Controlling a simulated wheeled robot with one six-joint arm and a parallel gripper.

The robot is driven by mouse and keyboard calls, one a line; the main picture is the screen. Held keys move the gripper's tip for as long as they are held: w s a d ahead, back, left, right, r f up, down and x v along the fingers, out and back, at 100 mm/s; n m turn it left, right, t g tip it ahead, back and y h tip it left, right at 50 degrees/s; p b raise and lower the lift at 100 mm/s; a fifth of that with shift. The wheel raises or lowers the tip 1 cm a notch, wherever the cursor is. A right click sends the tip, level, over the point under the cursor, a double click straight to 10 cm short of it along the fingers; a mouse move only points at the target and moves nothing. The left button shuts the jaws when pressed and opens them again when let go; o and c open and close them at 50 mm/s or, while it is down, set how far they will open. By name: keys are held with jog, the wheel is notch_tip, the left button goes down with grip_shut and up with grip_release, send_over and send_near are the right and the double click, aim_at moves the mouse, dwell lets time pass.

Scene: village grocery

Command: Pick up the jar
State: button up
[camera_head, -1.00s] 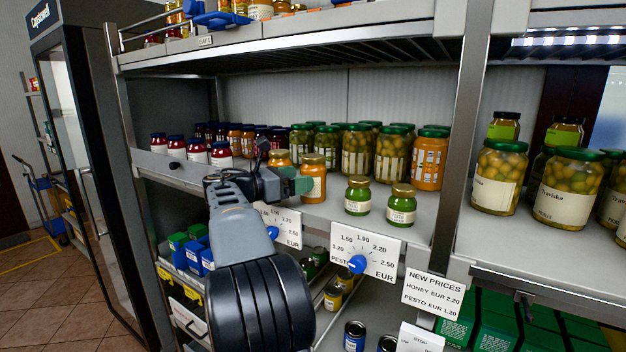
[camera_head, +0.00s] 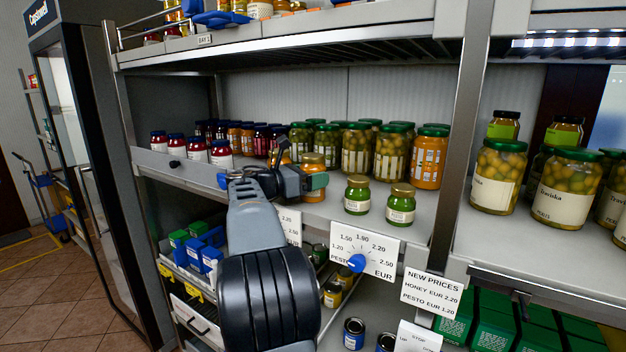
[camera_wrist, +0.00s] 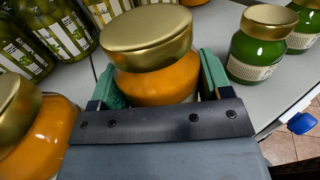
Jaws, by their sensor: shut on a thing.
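An orange jar with a gold lid (camera_wrist: 152,78) stands between the green-padded fingers of my gripper (camera_wrist: 158,90) in the wrist view. The pads press on it from both sides. It looks upright at the shelf, and I cannot tell whether its base touches the surface. In the head view my gripper (camera_head: 305,182) reaches in over the front of the middle shelf, and the held orange jar (camera_head: 312,164) shows partly behind it. A second orange jar with a gold lid (camera_wrist: 38,125) stands to the left in the wrist view. My arm hides part of the shelf.
Two green jars with gold lids (camera_head: 357,195) (camera_head: 401,204) stand just right of the held jar. Taller pickle jars (camera_head: 357,150) stand behind. Price cards (camera_head: 365,250) hang at the shelf edge. The upper shelf (camera_head: 300,50) is overhead.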

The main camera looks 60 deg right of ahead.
jog(key=c, duration=0.5)
jog(key=shift+r, duration=0.1)
